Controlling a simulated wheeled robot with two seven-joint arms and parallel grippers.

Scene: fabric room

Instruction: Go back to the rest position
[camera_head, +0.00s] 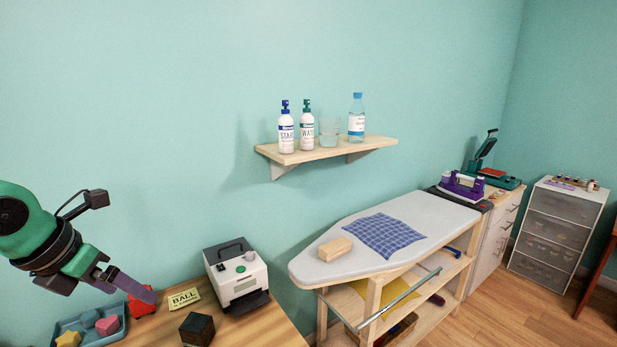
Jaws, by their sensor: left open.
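My left gripper (122,284) comes in from the left and hangs over the wooden table's left part, near a red object and a blue tray. It is open, and nothing shows between its fingers. My right gripper is not in view.
An ironing board (310,266) stands to the right. A shelf (330,151) with bottles is above.

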